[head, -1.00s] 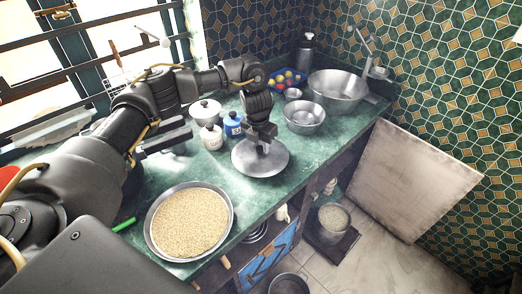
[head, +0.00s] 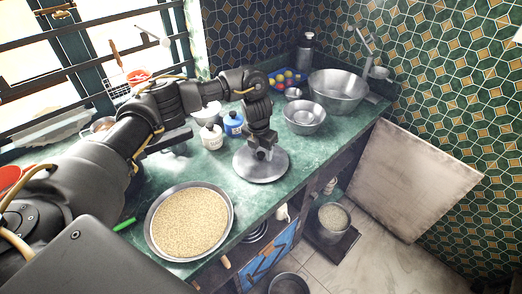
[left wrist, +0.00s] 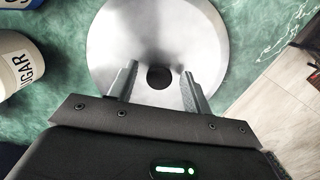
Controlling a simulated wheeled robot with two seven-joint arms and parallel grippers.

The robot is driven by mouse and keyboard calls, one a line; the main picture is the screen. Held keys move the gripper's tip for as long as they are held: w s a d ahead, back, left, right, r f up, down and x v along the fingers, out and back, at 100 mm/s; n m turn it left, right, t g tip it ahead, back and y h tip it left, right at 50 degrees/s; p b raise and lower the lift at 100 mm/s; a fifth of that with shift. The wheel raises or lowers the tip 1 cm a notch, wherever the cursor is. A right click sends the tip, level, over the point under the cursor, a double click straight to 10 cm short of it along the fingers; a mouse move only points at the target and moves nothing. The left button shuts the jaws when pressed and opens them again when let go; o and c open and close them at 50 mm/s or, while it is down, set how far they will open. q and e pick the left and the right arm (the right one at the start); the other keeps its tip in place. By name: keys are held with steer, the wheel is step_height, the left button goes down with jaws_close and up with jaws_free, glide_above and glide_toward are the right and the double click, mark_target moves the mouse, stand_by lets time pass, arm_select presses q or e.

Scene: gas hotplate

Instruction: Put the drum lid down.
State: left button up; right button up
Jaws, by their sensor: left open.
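The round grey metal drum lid (head: 250,171) lies flat on the green counter (head: 307,145), near its front edge. It fills the upper middle of the left wrist view (left wrist: 125,35), with a dark round knob (left wrist: 159,77) at its centre. My left gripper (head: 262,152) points down over the middle of the lid. In the left wrist view its two fingers (left wrist: 160,68) stand apart on either side of the knob, with a gap showing on both sides. My right gripper is not in view.
A sugar jar (head: 211,137) and a blue jar (head: 233,125) stand just behind the lid. A wide pan of grain (head: 190,222) is at front left. Metal bowls (head: 304,117) stand at back right. A pot with pale contents (head: 333,217) is below the counter.

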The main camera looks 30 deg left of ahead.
mark_target(259, 156)
arm_select(q)
step_height(259, 156, up, 12)
steer(key=s, duration=0.1)
steer(key=shift+s+r, duration=0.15)
steer(key=shift+s, duration=0.1)
stand_by(0.5)
